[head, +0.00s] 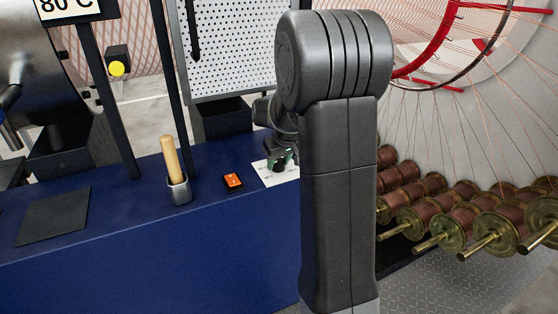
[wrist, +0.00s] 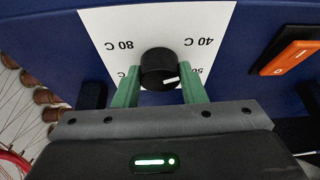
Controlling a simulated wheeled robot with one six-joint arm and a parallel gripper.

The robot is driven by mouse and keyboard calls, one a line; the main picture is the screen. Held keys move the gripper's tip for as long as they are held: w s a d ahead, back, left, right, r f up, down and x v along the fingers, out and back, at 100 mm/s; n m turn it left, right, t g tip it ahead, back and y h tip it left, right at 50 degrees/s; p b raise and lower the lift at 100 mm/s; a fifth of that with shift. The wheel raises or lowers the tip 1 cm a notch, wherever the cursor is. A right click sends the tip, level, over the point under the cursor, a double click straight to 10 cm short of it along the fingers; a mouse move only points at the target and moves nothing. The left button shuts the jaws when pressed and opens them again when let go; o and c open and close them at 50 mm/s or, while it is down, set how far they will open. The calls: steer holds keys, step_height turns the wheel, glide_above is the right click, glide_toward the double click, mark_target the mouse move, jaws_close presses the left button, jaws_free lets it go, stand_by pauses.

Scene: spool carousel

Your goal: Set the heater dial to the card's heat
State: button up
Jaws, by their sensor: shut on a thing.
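The card (head: 66,9) at the top left of the head view reads 80 C and is cut off by the frame edge. The heater dial (wrist: 158,66) is a black round knob on a white label plate (wrist: 190,22), with 80 C, 40 C and a partly hidden 50 printed around it, upside down in the wrist view. Its white mark points to the lower right, toward the partly hidden 50. My gripper (wrist: 160,88) is shut on the dial, one green finger on each side. In the head view my gripper (head: 283,158) is at the plate (head: 268,172).
An orange switch (wrist: 288,58) sits beside the plate; it also shows in the head view (head: 232,181). A wooden-handled tool (head: 172,158) stands in a grey holder on the blue bench (head: 130,235). Copper spools (head: 445,215) stand at the right.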

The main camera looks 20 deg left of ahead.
steer(key=m+t+h+b, duration=0.1)
steer(key=m, duration=0.3)
steer(key=shift+s+a, duration=0.1)
steer(key=shift+a, duration=0.05)
steer(key=m+h+b, duration=0.1)
steer(key=m, duration=0.1)
steer(key=m+h+b, duration=0.1)
steer(key=m, duration=0.2)
steer(key=shift+a+f+t+b, duration=0.1)
steer(key=shift+t+b, duration=0.2)
steer(key=shift+t, duration=0.1)
steer(key=m+h+b, duration=0.1)
steer(key=m, duration=0.2)
steer(key=shift+a, duration=0.1)
steer(key=shift+m+g+h, duration=0.4)
steer(key=shift+m+h, duration=0.5)
steer(key=shift+m, duration=1.4)
steer(key=o, duration=1)
steer(key=shift+r, duration=0.2)
steer(key=v, duration=0.7)
steer(key=shift+a+r+p, duration=0.15)
steer(key=shift+a+p, duration=0.05)
steer(key=shift+p, duration=0.1)
